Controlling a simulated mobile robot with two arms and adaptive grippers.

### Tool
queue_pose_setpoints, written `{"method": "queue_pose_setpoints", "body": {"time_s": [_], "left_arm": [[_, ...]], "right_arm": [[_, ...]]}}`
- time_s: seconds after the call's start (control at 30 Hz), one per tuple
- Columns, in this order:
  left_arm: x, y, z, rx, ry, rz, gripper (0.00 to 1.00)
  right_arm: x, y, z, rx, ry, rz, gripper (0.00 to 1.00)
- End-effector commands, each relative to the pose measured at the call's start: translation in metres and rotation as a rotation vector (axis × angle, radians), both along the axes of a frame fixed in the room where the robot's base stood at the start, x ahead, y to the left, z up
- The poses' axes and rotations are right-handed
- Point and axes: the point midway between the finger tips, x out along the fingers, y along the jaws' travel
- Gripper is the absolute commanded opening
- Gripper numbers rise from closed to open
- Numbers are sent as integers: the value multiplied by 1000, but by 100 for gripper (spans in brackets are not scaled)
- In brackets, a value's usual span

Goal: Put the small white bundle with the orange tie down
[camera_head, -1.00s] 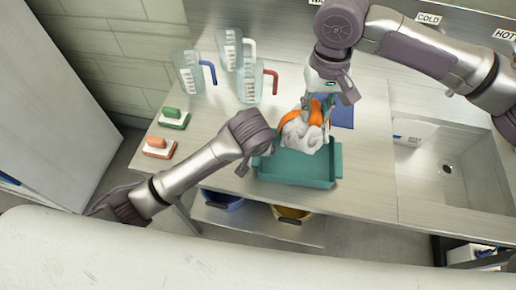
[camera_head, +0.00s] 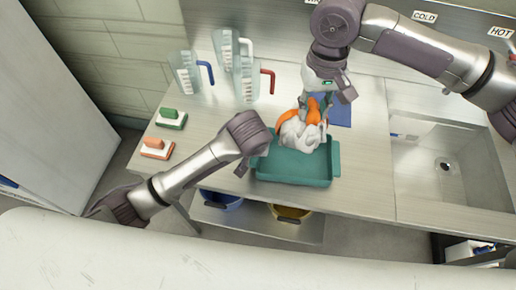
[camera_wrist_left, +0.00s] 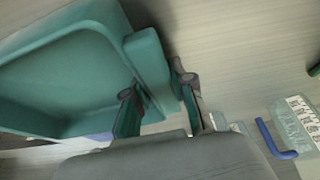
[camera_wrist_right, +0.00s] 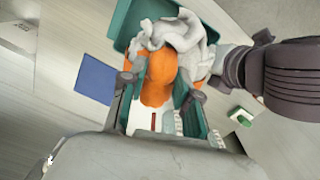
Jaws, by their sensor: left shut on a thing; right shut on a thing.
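The small white bundle with an orange tie (camera_head: 300,131) hangs in my right gripper (camera_head: 318,103), over the far part of a teal tray (camera_head: 296,168). In the right wrist view the fingers (camera_wrist_right: 158,88) close on the orange part (camera_wrist_right: 157,78), with the crumpled white cloth (camera_wrist_right: 177,33) beyond it. I cannot tell whether the cloth touches the tray floor. My left gripper (camera_wrist_left: 157,92) is shut on the teal tray's end handle in the left wrist view; in the head view its fingers are mostly hidden by my wrist.
Clear measuring jugs (camera_head: 187,76) stand at the back left. A green brush (camera_head: 172,118) and an orange brush (camera_head: 156,148) lie at the left. A blue mat (camera_head: 341,112) lies behind the tray, and a sink (camera_head: 437,165) is at the right. Blue and yellow bowls sit below the counter.

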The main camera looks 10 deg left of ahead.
Motion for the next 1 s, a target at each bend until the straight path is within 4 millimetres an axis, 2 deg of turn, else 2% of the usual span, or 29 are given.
{"method": "queue_pose_setpoints", "body": {"time_s": [0.33,0.6,0.77,1.0], "left_arm": [[-1,1,-1,3,3,0,0],[-1,1,-1,4,3,1,0],[-1,1,-1,4,3,1,0],[-1,1,-1,4,4,1,0]], "right_arm": [[1,2,-35,6,12,206,0],[2,2,-81,4,9,211,0],[2,2,-93,4,8,210,0],[2,2,-124,4,8,209,0]]}}
